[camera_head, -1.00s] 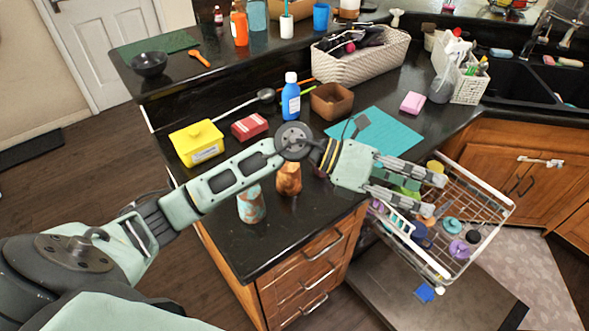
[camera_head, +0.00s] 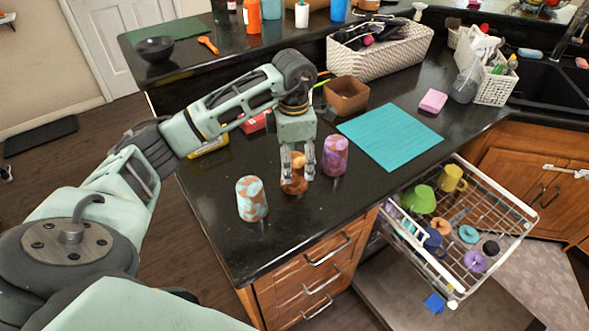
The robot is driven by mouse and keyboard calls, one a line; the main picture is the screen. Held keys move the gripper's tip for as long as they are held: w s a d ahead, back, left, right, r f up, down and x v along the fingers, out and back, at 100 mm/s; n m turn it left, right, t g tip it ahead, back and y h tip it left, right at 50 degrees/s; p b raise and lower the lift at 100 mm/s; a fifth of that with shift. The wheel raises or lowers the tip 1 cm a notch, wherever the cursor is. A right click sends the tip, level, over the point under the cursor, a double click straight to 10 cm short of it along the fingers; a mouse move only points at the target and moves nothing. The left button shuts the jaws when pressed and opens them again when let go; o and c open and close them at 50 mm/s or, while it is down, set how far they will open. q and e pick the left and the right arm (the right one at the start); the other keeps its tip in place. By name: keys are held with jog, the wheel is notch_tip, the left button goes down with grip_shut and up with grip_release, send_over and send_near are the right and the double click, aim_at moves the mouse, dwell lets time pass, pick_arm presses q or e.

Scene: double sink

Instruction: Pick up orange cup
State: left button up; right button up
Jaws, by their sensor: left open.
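The orange-brown cup (camera_head: 294,182) stands on the black counter, in the middle of a row of three mottled cups. My left gripper (camera_head: 297,177) points down from above with its two fingers on either side of this cup; I cannot tell whether they touch it. The jaws are open. A teal and brown cup (camera_head: 251,199) stands to its left, and a purple and pink cup (camera_head: 334,156) stands close on its right. My right gripper is not in view.
A teal mat (camera_head: 390,137) lies right of the cups. A brown square bowl (camera_head: 346,96) stands behind. An open dishwasher rack (camera_head: 497,191) with cups and several small items is at the right. My arm partly hides a yellow container (camera_head: 209,147) and a red box (camera_head: 254,122).

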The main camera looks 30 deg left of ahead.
pick_arm(q)
notch_tip(320, 180, down, 4)
jog(key=shift+r+p, duration=0.15)
jog(key=shift+p, duration=0.75)
jog(key=shift+f, duration=0.55)
jog(key=c, duration=1.2)
jog(key=shift+o, duration=0.2)
jog(key=shift+r, duration=0.1)
